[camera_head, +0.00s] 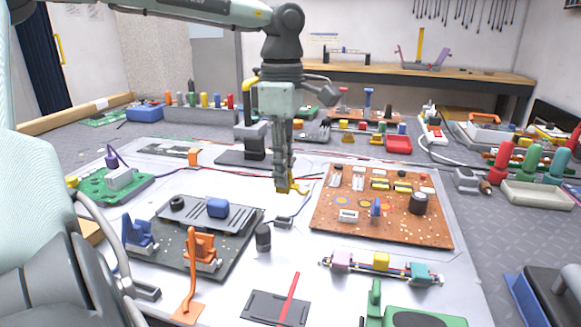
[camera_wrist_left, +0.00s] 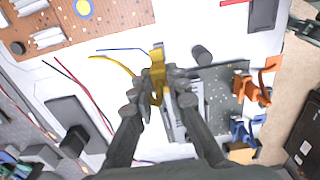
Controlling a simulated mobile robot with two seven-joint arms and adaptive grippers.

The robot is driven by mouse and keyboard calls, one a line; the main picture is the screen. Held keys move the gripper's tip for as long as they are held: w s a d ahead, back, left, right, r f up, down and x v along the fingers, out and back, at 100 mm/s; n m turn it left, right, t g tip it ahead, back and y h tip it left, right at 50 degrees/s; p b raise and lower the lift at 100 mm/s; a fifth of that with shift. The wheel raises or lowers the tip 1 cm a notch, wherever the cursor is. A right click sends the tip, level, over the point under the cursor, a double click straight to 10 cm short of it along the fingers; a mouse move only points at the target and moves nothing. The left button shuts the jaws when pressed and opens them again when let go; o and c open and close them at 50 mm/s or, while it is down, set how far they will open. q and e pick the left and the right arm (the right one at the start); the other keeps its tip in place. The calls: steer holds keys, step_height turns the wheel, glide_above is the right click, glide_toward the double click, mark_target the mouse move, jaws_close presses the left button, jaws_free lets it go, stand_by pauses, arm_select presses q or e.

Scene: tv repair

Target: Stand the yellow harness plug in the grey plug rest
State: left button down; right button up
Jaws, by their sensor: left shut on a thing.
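The yellow harness plug (camera_head: 291,187) is between the fingertips of my left gripper (camera_head: 283,186), above the white work mat. In the left wrist view the plug (camera_wrist_left: 158,70) stands out between the shut fingers (camera_wrist_left: 160,95), with a yellow wire running off to the left. A small grey block (camera_head: 284,222) with a blue wire lies on the mat just below the plug and may be the grey plug rest; I cannot tell for sure. The plug is apart from it in the head view. My right gripper is not in view.
A brown circuit board (camera_head: 330,225) lies to the right and a dark board (camera_head: 170,250) with blue and orange clips to the left. A black cylinder (camera_head: 263,238) stands close to the grey block. A dark stand (camera_head: 252,157) is behind the gripper.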

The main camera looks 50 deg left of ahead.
mark_target(283, 192)
arm_select(q)
steer(key=shift+f+b, duration=1.7)
steer(key=shift+f, duration=0.7)
steer(key=shift+f+b, duration=0.85)
steer(key=shift+f, duration=0.3)
steer(key=c, duration=1.4)
jaws_free()
step_height(283, 192, up, 12)
steer(key=shift+r, duration=0.1)
